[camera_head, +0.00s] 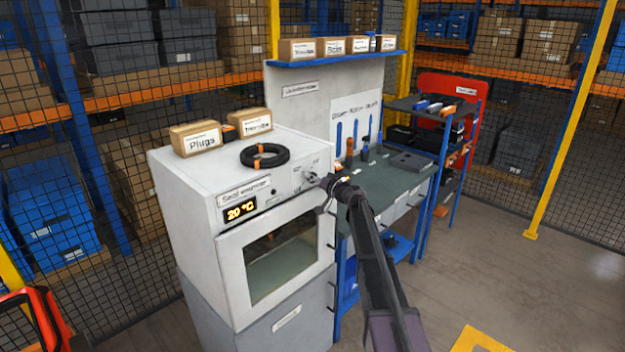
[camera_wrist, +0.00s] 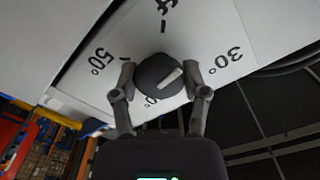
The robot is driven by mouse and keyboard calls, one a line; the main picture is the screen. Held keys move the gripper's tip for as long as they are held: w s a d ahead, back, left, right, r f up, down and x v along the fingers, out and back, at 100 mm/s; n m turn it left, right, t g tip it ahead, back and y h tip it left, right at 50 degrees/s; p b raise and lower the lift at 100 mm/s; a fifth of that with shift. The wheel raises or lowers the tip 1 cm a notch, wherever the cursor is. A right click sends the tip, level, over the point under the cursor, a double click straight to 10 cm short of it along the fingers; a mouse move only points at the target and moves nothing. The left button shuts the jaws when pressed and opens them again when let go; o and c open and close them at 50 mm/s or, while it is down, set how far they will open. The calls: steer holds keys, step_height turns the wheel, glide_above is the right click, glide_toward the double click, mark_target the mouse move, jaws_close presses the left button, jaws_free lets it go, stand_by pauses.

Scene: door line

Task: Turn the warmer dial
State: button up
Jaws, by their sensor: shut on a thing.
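The white seal warmer (camera_head: 222,185) stands on a grey cabinet at the left of the bench, its display (camera_head: 240,209) reading 20 °C. Its dial (camera_wrist: 160,75) is a dark round knob with a pale pointer line, on a white panel. In the wrist view the panel shows marks for 50°, 30°, one ending in "ff", and one partly hidden behind the knob. The pointer slants up to the right in that view. My gripper (camera_wrist: 161,79) is shut on the dial, one finger on each side. In the head view my gripper (camera_head: 318,181) reaches the panel's right end and hides the dial.
A black ring (camera_head: 264,156) and boxes labelled Plugs (camera_head: 197,138) and another label lie on top of the warmer. A workbench (camera_head: 395,185) with tools stands to the right. The floor (camera_head: 500,250) at the right is mostly clear.

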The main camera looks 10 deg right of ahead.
steer(key=m, duration=0.5)
steer(key=shift+a+m, duration=0.1)
steer(key=shift+m, duration=0.2)
steer(key=m, duration=0.5)
steer(key=shift+m, duration=0.3)
steer(key=m, duration=1.1)
steer(key=shift+m, duration=0.3)
steer(key=m, duration=2.2)
